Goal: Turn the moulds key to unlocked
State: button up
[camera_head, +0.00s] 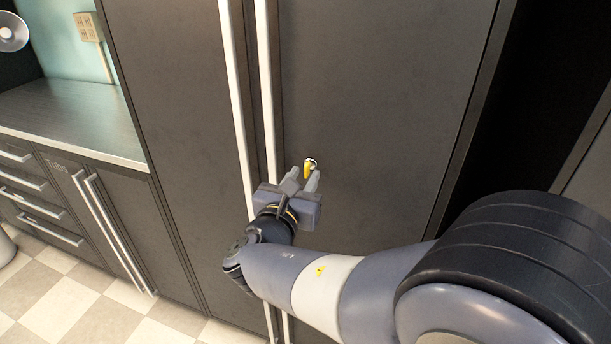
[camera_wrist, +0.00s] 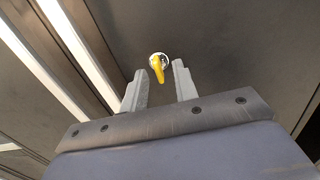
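A yellow key (camera_head: 307,170) sits in a round pale lock on the dark right-hand cabinet door. The key (camera_wrist: 158,70) also shows in the wrist view, hanging down from the lock and slightly tilted. My gripper (camera_head: 305,181) is at the lock, just below it in the picture. In the wrist view my gripper (camera_wrist: 160,82) is open, with one finger on each side of the key and a gap on both sides. Neither finger visibly touches the key. No lock markings can be read.
Two long vertical pale handles (camera_head: 266,90) run down the cabinet doors just left of the lock. A counter (camera_head: 70,115) with drawers and a cupboard labelled "Tubs" stands at the left. The door (camera_head: 390,90) right of the lock is bare.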

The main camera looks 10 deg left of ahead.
jog(key=shift+w, duration=0.95)
jog(key=shift+a, duration=0.1)
jog(key=shift+c, duration=0.5)
grip_shut()
